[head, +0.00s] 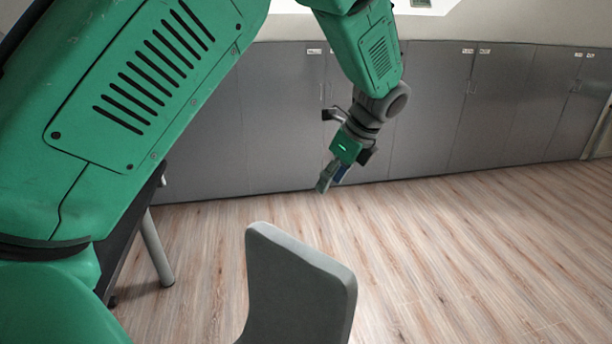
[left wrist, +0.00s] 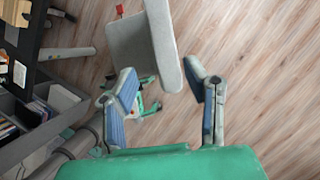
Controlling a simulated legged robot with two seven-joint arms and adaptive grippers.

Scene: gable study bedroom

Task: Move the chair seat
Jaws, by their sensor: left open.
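The grey chair shows its backrest (head: 295,285) at the bottom middle of the head view; its seat is out of that frame. In the left wrist view the chair's backrest (left wrist: 166,40) is seen edge-on, with the flat grey seat (left wrist: 130,50) beside it. My left gripper (head: 325,182) is open and empty, held above the floor beyond the backrest in the head view. In the left wrist view its two blue-padded fingers (left wrist: 160,68) are spread, with the backrest's end between them in the picture. I see no contact. My right gripper is not in view.
Grey cabinets (head: 430,120) line the far wall. Wooden floor (head: 470,250) is clear to the right of the chair. A dark table edge and a pale leg (head: 157,248) stand at left. The left wrist view shows a shelf with books (left wrist: 10,128) at left.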

